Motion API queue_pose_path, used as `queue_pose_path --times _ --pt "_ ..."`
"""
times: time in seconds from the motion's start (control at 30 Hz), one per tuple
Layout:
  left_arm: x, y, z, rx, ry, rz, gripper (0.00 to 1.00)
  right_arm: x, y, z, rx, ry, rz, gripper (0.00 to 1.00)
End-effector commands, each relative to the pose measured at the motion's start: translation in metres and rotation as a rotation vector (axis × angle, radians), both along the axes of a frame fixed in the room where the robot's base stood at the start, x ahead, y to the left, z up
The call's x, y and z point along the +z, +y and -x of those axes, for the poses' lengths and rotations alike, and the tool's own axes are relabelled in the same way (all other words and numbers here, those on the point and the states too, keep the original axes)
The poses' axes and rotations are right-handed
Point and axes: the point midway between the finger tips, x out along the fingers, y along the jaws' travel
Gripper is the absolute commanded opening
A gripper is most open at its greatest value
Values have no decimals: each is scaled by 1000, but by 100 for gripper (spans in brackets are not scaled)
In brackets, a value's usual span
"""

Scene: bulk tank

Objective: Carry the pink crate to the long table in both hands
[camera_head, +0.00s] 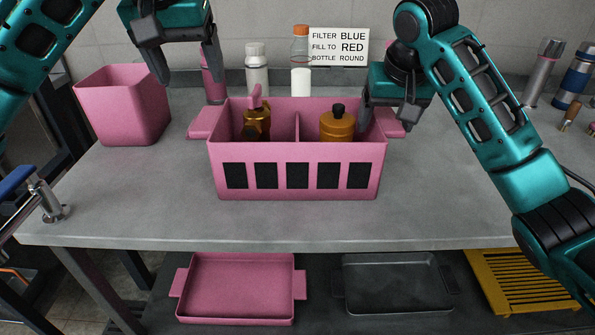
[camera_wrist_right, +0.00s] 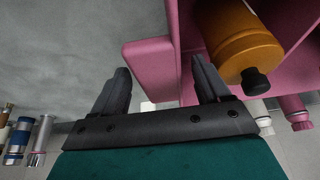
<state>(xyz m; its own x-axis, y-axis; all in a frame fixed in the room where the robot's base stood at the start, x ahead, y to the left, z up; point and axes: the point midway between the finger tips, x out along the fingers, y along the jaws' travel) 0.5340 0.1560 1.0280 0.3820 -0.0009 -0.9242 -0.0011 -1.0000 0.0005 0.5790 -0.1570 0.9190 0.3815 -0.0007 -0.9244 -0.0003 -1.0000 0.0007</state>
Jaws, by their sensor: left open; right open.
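The pink crate (camera_head: 297,185) stands upright on the grey table, with a handle tab on each side and dark slots in its front. A divider splits it; an amber pump bottle is in the left compartment and an amber bottle with a dark cap (camera_head: 338,126) in the right one. My left gripper (camera_head: 185,75) is open and empty, above and to the left of the crate. My right gripper (camera_head: 392,122) is open at the crate's right handle. In the right wrist view the fingers (camera_wrist_right: 160,90) lie near the pink handle tab (camera_wrist_right: 148,65); contact cannot be told.
A pink bin (camera_head: 122,105) stands left of the crate. Behind are several bottles and a sign (camera_head: 339,47). A tap (camera_head: 46,200) is at the left edge. Below are a pink tray (camera_head: 240,287), a dark tray (camera_head: 395,284) and a yellow rack (camera_head: 520,282). The table front is clear.

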Motion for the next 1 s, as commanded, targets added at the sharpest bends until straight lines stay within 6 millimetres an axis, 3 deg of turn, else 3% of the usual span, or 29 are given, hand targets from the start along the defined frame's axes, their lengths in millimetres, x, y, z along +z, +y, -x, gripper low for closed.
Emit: queue_pose_path --times 0.6,0.8,1.0 --pt "1 0 0 0 0 0 76 88 -1 35 -2 -6 1 76" --pt "1 0 0 0 0 0 76 106 0 43 1 -4 1 76" --pt "1 0 0 0 0 0 76 110 0 46 -1 -1 -1 76"
